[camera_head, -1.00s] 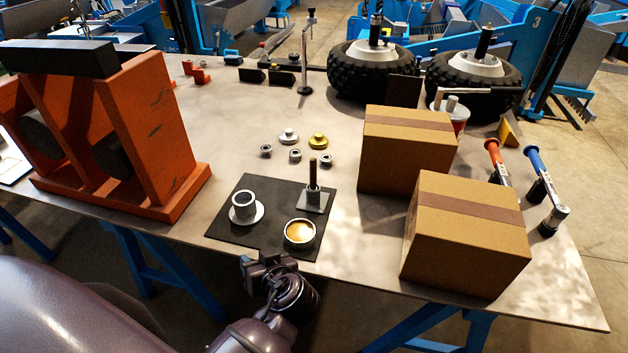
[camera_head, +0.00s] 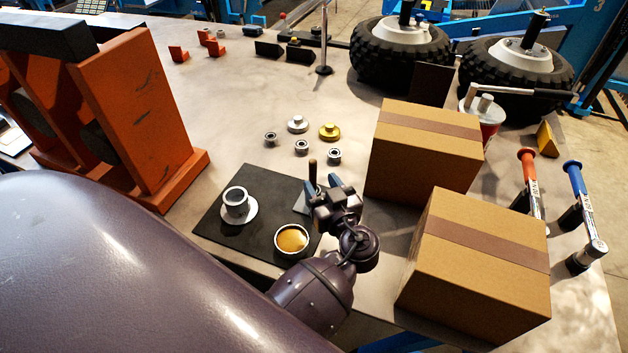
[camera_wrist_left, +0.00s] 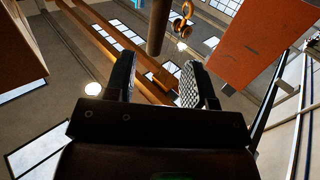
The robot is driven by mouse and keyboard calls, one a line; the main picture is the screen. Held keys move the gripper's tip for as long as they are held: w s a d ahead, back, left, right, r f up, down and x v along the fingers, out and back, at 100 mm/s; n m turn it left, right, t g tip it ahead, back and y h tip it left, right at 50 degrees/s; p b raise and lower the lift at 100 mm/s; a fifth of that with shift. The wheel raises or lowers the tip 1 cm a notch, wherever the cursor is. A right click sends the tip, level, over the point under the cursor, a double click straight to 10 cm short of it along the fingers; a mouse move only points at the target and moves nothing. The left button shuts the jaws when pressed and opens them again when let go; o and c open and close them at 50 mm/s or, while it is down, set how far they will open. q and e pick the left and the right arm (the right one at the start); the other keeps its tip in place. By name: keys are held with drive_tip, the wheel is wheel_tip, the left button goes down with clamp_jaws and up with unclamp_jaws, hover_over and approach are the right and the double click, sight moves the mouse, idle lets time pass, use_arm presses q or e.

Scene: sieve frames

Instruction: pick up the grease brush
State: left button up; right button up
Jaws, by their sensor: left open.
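The grease brush (camera_head: 312,172) appears as a brown upright handle on the black mat (camera_head: 262,182), and its lower part is hidden behind my left gripper. My left gripper (camera_head: 323,185) is open, with its fingers just beside the handle in the head view. In the left wrist view a dark brown rod, which looks like the brush handle (camera_wrist_left: 158,28), stands beyond and between the open fingers (camera_wrist_left: 160,72). No contact between fingers and handle is visible. My right gripper is not in view.
Two cardboard boxes, one behind (camera_head: 420,155) and one in front (camera_head: 480,265), stand close to the right. Several small metal parts lie behind the mat. An orange stand (camera_head: 140,110) is left.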

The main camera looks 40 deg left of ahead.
sight(314, 169)
use_arm(q)
drive_tip(key=shift+x, duration=1.2)
drive_tip(key=p+x, duration=0.1)
drive_tip(key=x, duration=0.3)
drive_tip(key=shift+w+a+r+p, duration=0.1)
drive_tip(key=shift+w+r+p, duration=0.1)
drive_tip(key=shift+w+p, duration=0.2)
drive_tip(key=shift+w+a+f, duration=0.1)
drive_tip(key=shift+w+a, duration=0.25)
drive_tip(key=shift+a, duration=0.05)
drive_tip(key=c, duration=0.3)
clamp_jaws()
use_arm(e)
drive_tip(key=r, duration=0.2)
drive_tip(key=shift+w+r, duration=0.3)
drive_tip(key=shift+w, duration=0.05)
